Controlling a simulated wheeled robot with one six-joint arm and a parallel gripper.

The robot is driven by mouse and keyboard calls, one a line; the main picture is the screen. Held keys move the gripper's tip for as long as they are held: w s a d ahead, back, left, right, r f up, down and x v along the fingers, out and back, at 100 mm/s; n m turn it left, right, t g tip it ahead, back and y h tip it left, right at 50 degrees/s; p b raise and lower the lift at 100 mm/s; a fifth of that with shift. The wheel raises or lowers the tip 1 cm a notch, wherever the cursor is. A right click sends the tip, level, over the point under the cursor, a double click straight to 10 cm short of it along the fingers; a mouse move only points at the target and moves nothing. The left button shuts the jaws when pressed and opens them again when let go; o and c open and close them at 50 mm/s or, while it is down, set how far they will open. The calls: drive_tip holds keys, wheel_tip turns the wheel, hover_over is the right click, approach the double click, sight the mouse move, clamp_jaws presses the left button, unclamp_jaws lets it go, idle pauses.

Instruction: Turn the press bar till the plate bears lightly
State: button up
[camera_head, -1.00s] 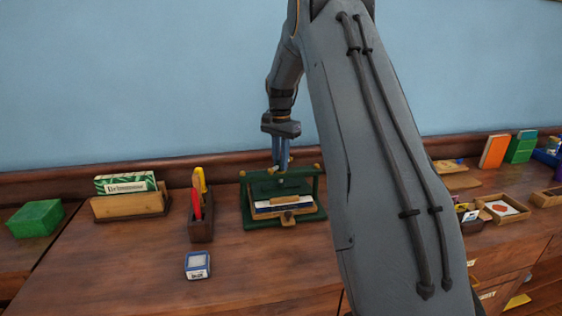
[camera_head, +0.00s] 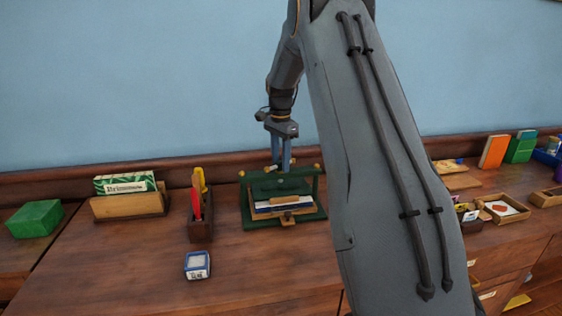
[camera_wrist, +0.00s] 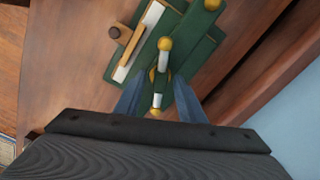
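The green press (camera_head: 284,186) stands on the desk with a flat stack of white, blue and wood layers (camera_head: 285,206) in it. In the wrist view its press bar (camera_wrist: 160,82) is a pale rod with yellow ball ends, above the green crossbeam (camera_wrist: 163,52). My gripper (camera_head: 281,164) is above the crossbeam, fingers down. In the wrist view its blue fingers are apart, one on each side of the bar, with gaps showing; any contact is unclear. The plate's underside is hidden, so I cannot tell whether it touches the stack.
A wooden pen holder (camera_head: 201,228) stands left of the press, and a small blue-and-white box (camera_head: 197,265) lies in front. A card rack (camera_head: 130,207) and green box (camera_head: 36,218) are farther left. Small trays (camera_head: 503,216) lie right. The wall is close behind.

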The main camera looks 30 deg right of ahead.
sight(280, 162)
drive_tip(key=shift+r, duration=0.1)
drive_tip(key=shift+r+b, duration=0.95)
drive_tip(key=shift+r, duration=2.9)
